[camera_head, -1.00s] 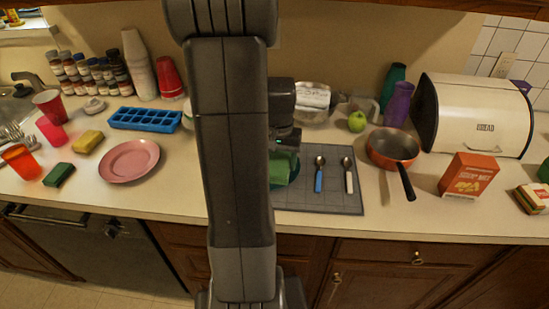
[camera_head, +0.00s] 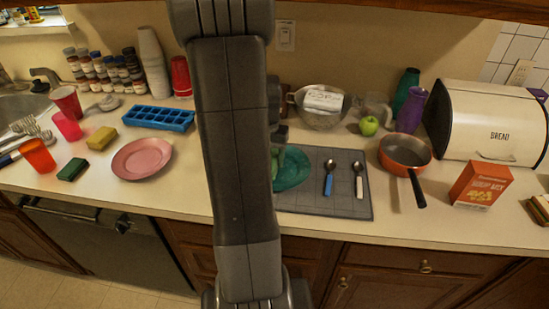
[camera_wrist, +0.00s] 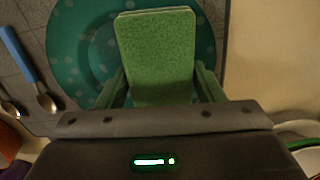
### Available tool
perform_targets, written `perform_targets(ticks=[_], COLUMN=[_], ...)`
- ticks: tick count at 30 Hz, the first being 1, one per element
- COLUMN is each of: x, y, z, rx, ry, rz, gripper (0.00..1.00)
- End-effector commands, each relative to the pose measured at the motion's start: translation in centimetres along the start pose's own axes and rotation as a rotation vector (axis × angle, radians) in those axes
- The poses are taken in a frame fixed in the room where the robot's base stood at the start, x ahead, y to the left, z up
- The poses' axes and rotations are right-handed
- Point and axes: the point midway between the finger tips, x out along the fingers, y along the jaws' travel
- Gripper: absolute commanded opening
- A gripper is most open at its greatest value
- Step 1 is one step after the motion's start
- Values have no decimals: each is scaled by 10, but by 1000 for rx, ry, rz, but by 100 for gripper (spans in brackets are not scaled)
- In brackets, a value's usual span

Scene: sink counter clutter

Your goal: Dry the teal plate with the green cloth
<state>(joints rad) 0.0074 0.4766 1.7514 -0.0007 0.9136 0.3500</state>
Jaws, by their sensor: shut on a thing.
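The teal plate (camera_head: 294,168) lies on the grey mat, partly hidden behind my arm in the head view. In the wrist view the teal plate (camera_wrist: 72,65) shows lighter spots and lies under my gripper. My gripper (camera_wrist: 160,88) is shut on the green cloth (camera_wrist: 156,50), a folded block held between the two fingers. The cloth is over the plate; I cannot tell whether it touches the plate. In the head view my arm hides most of the gripper and the cloth.
A blue-handled spoon (camera_head: 328,180) and a white-handled spoon (camera_head: 359,182) lie on the grey mat (camera_head: 330,205) right of the plate. An orange pan (camera_head: 404,152), a green apple (camera_head: 369,126) and a colander (camera_head: 318,117) stand nearby. A pink plate (camera_head: 142,158) lies left of my arm.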

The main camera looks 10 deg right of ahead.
Motion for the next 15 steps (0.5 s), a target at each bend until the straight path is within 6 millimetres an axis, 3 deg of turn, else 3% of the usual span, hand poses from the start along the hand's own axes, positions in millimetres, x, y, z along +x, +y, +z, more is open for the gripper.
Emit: perform_targets(ticks=[5,15], x=[1,-1], y=[-4,22], z=[0,5], rx=[0,2], ry=[-1,-1], rz=[-1,0], gripper=[43,43])
